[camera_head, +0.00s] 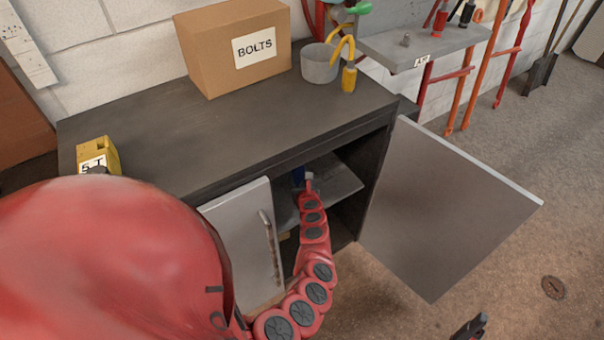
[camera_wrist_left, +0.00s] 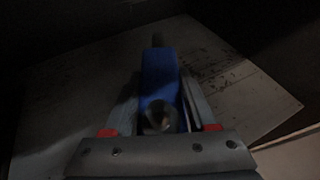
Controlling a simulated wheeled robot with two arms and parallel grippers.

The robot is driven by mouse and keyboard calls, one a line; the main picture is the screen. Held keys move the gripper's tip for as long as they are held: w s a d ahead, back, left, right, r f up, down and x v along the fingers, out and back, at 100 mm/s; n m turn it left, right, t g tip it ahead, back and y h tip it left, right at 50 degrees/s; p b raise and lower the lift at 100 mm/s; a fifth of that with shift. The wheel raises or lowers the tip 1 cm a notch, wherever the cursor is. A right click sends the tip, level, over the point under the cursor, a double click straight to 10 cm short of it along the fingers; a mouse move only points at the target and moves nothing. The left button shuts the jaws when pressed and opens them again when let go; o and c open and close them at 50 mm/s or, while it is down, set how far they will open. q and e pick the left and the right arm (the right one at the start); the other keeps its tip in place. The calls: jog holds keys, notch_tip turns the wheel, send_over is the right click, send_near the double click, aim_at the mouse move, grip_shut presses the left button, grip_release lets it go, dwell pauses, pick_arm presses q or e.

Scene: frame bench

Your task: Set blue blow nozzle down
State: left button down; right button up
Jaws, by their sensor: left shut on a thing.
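The blue blow nozzle (camera_wrist_left: 159,72) is between the two fingers of my left gripper (camera_wrist_left: 160,92) in the left wrist view. The gripper is shut on it. In the head view the nozzle shows as a small blue patch (camera_head: 298,176) inside the open cabinet, beside my left gripper (camera_head: 308,181). Below it is the grey cabinet shelf (camera_head: 338,184), which also fills much of the left wrist view (camera_wrist_left: 75,95). I cannot tell whether the nozzle touches the shelf. A dark tip at the bottom edge of the head view seems to be my right gripper (camera_head: 470,328); its jaws are not clear.
The left cabinet door (camera_head: 240,240) is beside my red arm; the right door (camera_head: 440,205) stands wide open. The dark bench top (camera_head: 230,135) is above the shelf.

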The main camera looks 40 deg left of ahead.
aim_at(303, 168)
pick_arm(q)
jog(key=w, duration=0.1)
jog(key=w+a, duration=0.1)
jog(key=w, duration=0.1)
jog(key=w+a+b, duration=0.1)
jog(key=shift+w+a+f, duration=0.1)
jog(key=shift+w+f, duration=0.1)
jog(key=shift+w, duration=0.1)
jog(key=shift+f+b, duration=0.9)
jog(key=shift+f, duration=0.9)
jog(key=shift+f, duration=0.2)
jog(key=shift+c, duration=1)
grip_release()
jog(key=shift+r, duration=0.1)
